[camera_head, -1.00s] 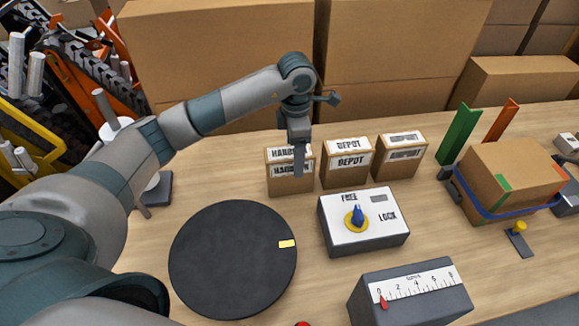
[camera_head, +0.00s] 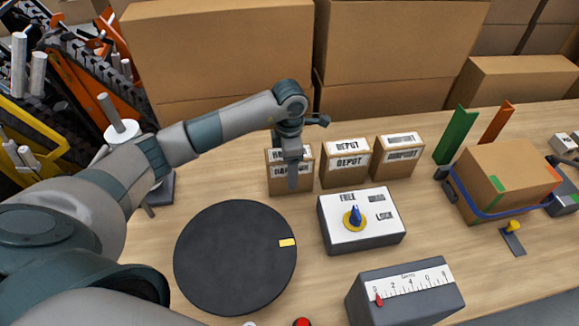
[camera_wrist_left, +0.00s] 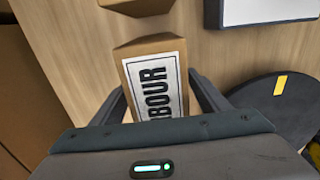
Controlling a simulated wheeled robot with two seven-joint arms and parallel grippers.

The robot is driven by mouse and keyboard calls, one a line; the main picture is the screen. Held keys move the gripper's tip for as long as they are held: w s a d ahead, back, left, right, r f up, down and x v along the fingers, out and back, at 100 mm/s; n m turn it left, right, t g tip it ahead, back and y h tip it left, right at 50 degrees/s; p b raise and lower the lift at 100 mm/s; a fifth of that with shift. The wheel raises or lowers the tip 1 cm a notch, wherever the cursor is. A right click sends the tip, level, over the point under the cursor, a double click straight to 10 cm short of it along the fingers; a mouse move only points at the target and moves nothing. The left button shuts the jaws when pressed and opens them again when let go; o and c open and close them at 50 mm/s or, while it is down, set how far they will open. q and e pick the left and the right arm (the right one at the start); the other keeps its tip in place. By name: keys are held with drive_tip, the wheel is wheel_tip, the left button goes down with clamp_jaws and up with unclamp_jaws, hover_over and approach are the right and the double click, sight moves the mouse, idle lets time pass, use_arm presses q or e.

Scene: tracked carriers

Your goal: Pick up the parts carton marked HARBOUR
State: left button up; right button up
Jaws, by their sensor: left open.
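The HARBOUR carton (camera_head: 274,184) is a small brown box with a white label, upright on the wooden table at the left end of a row of cartons. Its label is partly hidden by my arm in the head view. In the left wrist view the carton (camera_wrist_left: 150,48) shows the letters "BOUR", with the rest cut off by the gripper body. My left gripper (camera_head: 292,185) is open, its fingers (camera_wrist_left: 160,92) on either side of the carton. I cannot tell whether they touch it. My right gripper is not in view.
The DEPOT carton (camera_head: 333,178) stands just right, then a third carton (camera_head: 391,168). In front are a black round disc (camera_head: 225,265), a FREE/LOCK dial box (camera_head: 370,241) and a gauge box (camera_head: 425,302). A strapped carton (camera_head: 490,180) sits at the right. Large boxes (camera_head: 220,50) stand behind.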

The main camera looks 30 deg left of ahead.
use_arm(q)
drive_tip(key=shift+f, duration=0.5)
drive_tip(key=c, duration=1.5)
drive_tip(key=shift+w+r, duration=0.1)
drive_tip(key=shift+r, duration=0.05)
drive_tip(key=shift+r+b, duration=0.35)
drive_tip(key=shift+r, duration=0.2)
wheel_tip(320, 180, up, 7)
drive_tip(key=b, duration=0.2)
drive_tip(key=shift+r+b, duration=0.2)
drive_tip(key=shift+b, duration=0.1)
drive_tip(key=shift+r, duration=0.65)
